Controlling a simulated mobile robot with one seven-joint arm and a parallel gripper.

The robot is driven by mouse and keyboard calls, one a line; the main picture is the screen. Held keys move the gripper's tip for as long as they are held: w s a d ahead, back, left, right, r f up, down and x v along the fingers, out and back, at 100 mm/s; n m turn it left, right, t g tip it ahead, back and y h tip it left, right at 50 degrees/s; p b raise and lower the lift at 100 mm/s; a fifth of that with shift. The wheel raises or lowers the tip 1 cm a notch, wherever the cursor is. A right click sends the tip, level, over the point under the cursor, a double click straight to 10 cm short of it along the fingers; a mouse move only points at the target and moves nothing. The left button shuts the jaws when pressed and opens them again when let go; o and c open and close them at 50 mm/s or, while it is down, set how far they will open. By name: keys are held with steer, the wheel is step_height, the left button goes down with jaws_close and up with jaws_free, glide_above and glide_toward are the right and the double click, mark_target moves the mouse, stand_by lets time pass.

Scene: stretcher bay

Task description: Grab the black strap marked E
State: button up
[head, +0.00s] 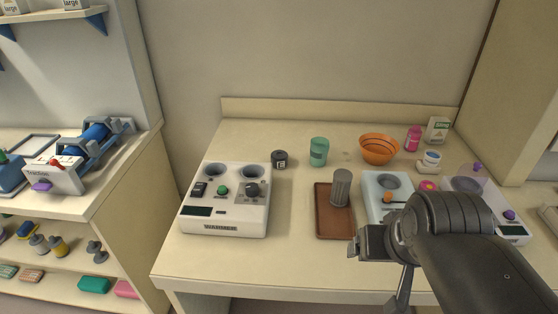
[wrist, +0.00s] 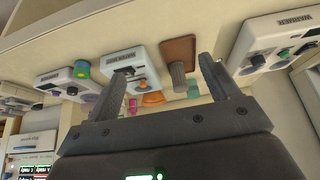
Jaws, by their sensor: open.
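The black strap (head: 279,159), a small dark roll with a white E label, sits on the table behind the right edge of the white warmer unit in the head view. I cannot make it out in the wrist view. My gripper (wrist: 164,65) is open, with nothing between its two fingers. In the head view my gripper (head: 382,262) is above the table's front right part, well to the right of and nearer than the strap.
The warmer (head: 228,226) stands left of a brown tray (head: 335,226) holding a grey ribbed cylinder (head: 341,187). A green cup (head: 319,152) is right of the strap, then an orange bowl (head: 379,149). Bare table (head: 292,208) lies between warmer and tray.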

steer(key=shift+w, duration=0.1)
steer(key=w+a+r, duration=0.1)
steer(key=w+r, duration=0.1)
steer(key=w, duration=0.5)
steer(key=w+a+r, duration=0.2)
steer(key=w+r, duration=0.1)
steer(key=w, duration=0.3)
steer(key=g, duration=0.1)
glide_above(279, 155)
steer(key=s, duration=0.3)
step_height(279, 155, down, 14)
steer(key=f, duration=0.1)
steer(key=x, duration=0.9)
steer(key=shift+s+d+f, duration=0.1)
steer(key=shift+f, duration=0.1)
steer(key=c, duration=1.1)
